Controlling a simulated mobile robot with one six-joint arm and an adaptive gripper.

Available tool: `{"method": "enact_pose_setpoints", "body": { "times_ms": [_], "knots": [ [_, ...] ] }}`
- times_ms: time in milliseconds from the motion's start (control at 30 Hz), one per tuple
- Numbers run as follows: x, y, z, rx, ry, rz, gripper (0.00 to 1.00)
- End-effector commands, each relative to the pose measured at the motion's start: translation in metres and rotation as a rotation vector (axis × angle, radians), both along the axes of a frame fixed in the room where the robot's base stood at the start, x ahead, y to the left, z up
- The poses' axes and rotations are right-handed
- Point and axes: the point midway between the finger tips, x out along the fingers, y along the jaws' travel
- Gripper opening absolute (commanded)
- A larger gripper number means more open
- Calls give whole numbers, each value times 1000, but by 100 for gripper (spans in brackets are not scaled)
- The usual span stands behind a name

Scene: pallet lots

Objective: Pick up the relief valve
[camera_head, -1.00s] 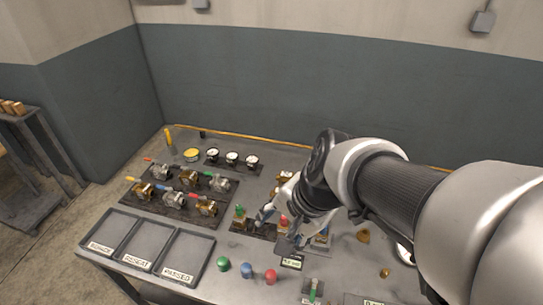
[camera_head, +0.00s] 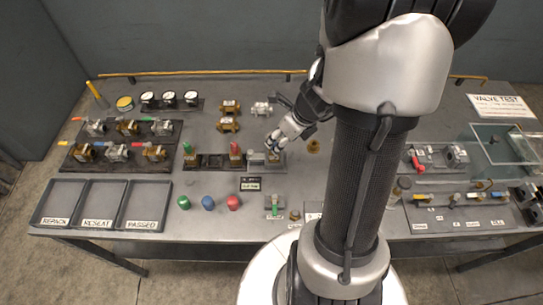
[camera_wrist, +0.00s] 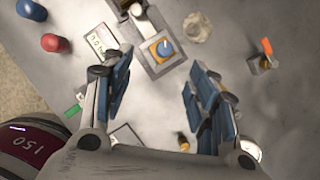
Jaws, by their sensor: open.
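A short upright brass fitting with a blue top (camera_head: 274,157) stands on a small grey block at the right end of a dark rack; it looks like a relief valve, though the pictures do not settle which piece bears that name. In the wrist view its blue round top with a brass rim (camera_wrist: 161,49) shows beyond and between the fingers. My gripper (camera_head: 281,142) is over it, close by. In the wrist view my gripper (camera_wrist: 160,72) has its blue-padded fingers apart with nothing between them. Similar green-topped (camera_head: 189,154) and red-topped (camera_head: 235,154) pieces stand to its left.
Loose green (camera_head: 183,202), blue (camera_head: 208,202) and red (camera_head: 233,202) caps lie in front. Several lever valves fill a dark mat (camera_head: 92,160) at left, behind trays marked REPACK, RESEAT and PASSED (camera_head: 146,224). Brass fittings (camera_head: 228,124) lie behind the rack. A test station (camera_head: 503,150) stands right.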

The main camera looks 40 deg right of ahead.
Motion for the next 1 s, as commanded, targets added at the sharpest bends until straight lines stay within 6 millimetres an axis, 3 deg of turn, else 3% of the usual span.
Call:
{"method": "enact_pose_setpoints", "body": {
  "times_ms": [33, 200, 467, 800, 1000],
  "knots": [
    [5, 1, -17, 1, 1, 2, 53],
    [15, 2, -41, 0, 0, 3, 53],
    [22, 2, -51, -1, -1, 2, 53],
    [40, 1, -95, 0, 0, 3, 53],
    [41, 1, -94, -2, -1, 2, 53]
  ]
}}
